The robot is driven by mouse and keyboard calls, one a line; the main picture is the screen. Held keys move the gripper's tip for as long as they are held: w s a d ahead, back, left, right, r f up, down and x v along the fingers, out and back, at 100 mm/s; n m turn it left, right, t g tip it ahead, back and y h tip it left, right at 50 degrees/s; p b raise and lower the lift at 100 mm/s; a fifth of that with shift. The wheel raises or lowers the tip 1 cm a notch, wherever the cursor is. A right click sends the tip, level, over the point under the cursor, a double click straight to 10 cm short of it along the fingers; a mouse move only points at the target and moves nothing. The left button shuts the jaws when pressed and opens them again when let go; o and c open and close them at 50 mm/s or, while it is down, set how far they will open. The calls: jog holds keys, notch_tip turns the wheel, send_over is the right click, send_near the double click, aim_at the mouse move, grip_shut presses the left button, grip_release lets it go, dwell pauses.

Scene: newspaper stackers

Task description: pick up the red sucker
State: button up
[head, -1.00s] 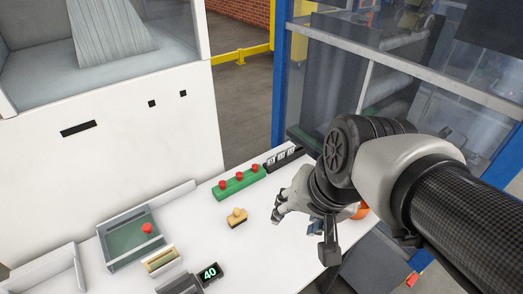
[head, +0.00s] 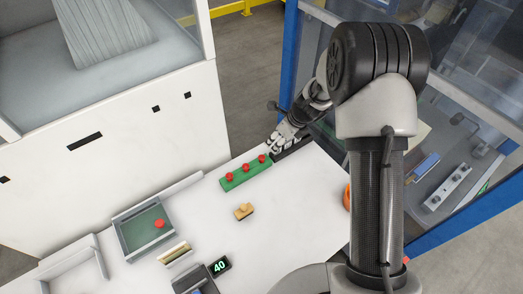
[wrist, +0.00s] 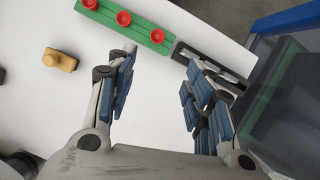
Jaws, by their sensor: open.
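Three red suckers stand upright in a row on a green holder (head: 240,180): the left one (head: 229,176), the middle one (head: 246,168) and the end one (head: 262,158). In the wrist view the holder (wrist: 108,16) is at the top, with the end sucker (wrist: 157,36) closest to my fingers and the middle one (wrist: 124,19) beyond. Another red piece (head: 159,223) lies in a grey tray with a green floor (head: 136,237). My gripper (head: 274,146) is open and empty, beside the holder's far right end. In the wrist view its fingers (wrist: 162,62) are spread over white table.
A black slotted rack (head: 293,148) adjoins the holder's right end. A display reading 40 (head: 219,266) stands at the front. The middle right of the white table is clear.

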jog(key=b, duration=0.1)
send_near(262, 157)
notch_tip(262, 157, down, 2)
jog(key=shift+w+a+b+x, duration=0.1)
jog(key=shift+a+b+x, duration=0.1)
jog(key=shift+x, duration=1.45)
jog(key=shift+w+a+b+x, duration=0.1)
jog(key=shift+a+b+x, duration=0.05)
jog(key=shift+x, duration=1.55)
jog(key=shift+r, duration=0.2)
jog(key=shift+c, duration=0.5)
jog(key=c, duration=0.8)
